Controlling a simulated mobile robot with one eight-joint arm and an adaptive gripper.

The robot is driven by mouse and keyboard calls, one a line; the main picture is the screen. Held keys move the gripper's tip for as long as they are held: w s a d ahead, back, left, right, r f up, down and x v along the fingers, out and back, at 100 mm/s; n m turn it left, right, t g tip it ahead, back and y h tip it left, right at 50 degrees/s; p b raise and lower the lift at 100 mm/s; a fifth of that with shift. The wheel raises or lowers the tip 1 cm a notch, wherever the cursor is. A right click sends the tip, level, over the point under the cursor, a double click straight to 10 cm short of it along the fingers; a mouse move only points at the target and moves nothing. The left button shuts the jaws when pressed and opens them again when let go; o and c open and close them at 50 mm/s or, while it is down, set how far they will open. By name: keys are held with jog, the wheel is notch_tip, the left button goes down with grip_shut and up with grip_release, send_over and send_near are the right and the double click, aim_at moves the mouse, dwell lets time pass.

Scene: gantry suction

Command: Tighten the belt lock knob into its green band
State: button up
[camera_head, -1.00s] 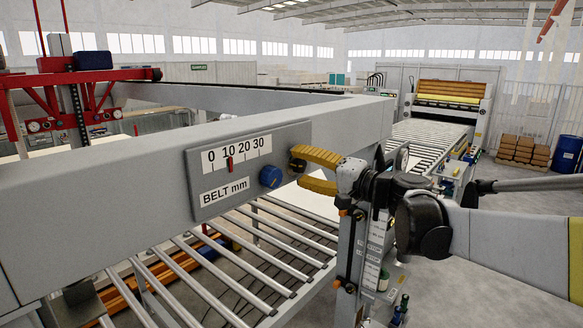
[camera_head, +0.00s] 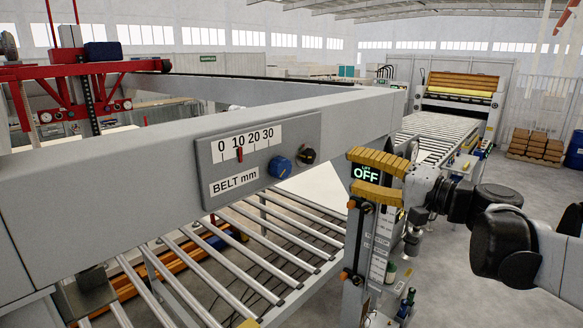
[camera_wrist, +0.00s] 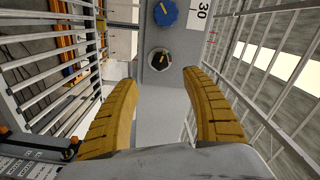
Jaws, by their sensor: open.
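The grey belt panel (camera_head: 208,158) on the beam bears a 0-to-30 BELT mm scale with a red pointer (camera_head: 239,155) near 10. A blue knob (camera_head: 280,167) sits on it, and a smaller black knob (camera_head: 307,156) to its right; the black one looks like the lock knob. In the wrist view the black knob (camera_wrist: 159,60) has a pale ring and a small light mark; the blue knob (camera_wrist: 165,12) is beyond it. I cannot make out a green band. My gripper (camera_head: 353,171) is open and empty, right of the black knob and apart from it; its yellow fingers (camera_wrist: 158,82) straddle empty space.
A post with a lit OFF display (camera_head: 366,173) stands behind my fingers. Roller conveyor (camera_head: 255,250) runs below the beam (camera_head: 100,165). A red gantry frame (camera_head: 75,75) is at the left.

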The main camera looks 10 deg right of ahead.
aim_at(312, 158)
jog(key=w+a+n+b, duration=0.1)
jog(key=w+a+n, duration=0.1)
jog(key=w+n, duration=0.1)
jog(key=w+a+n+b, duration=0.2)
jog(key=w+n, duration=0.1)
jog(key=w+a+n+b, duration=0.1)
jog(key=w+a+n, duration=0.2)
jog(key=w, duration=0.1)
jog(key=shift+f, duration=0.1)
dwell(0.5)
jog(key=shift+c, duration=0.2)
jog(key=c, duration=1.1)
